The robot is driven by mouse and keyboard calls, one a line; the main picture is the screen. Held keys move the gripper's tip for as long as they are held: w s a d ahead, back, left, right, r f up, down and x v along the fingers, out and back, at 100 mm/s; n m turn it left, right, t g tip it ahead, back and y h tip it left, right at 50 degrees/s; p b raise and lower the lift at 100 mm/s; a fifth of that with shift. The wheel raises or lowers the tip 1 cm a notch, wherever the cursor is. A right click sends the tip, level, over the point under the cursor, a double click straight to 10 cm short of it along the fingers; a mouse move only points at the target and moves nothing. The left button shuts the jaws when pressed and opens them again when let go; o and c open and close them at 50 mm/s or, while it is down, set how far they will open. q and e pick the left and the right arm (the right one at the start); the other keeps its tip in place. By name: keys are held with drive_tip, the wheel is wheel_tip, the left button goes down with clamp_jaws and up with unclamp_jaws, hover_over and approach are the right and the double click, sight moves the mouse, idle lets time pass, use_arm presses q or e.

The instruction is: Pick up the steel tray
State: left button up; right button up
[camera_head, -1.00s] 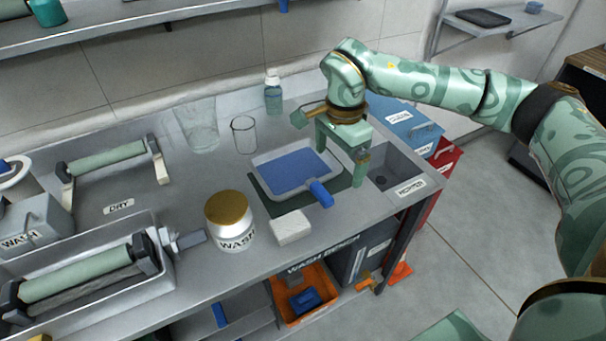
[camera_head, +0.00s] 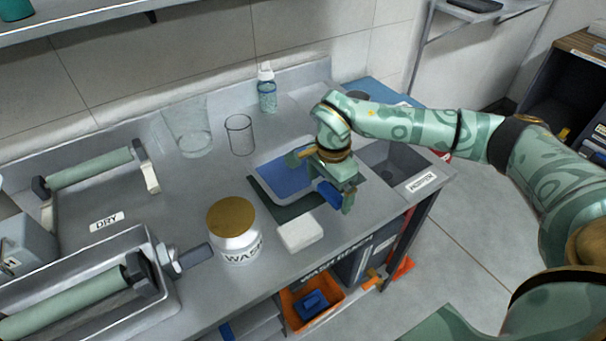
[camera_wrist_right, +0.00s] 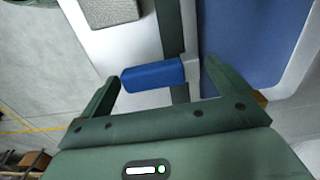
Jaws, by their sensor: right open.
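The steel tray (camera_head: 279,180) is shallow with a pale rim and a blue inside. It lies on a dark green mat (camera_head: 290,211) on the bench. Its blue handle (camera_head: 331,194) points toward the front right. My right gripper (camera_head: 320,183) is over the handle end and hides part of the tray. In the right wrist view the blue handle (camera_wrist_right: 152,76) shows between the two open fingers, which do not touch it visibly. The tray's pale rim (camera_wrist_right: 302,60) shows at the right there. My left gripper is not in view.
A beaker (camera_head: 240,135), a larger glass (camera_head: 190,130) and a bottle (camera_head: 267,90) stand behind.

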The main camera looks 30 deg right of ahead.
drive_tip(key=c, duration=0.9)
drive_tip(key=shift+r, duration=0.1)
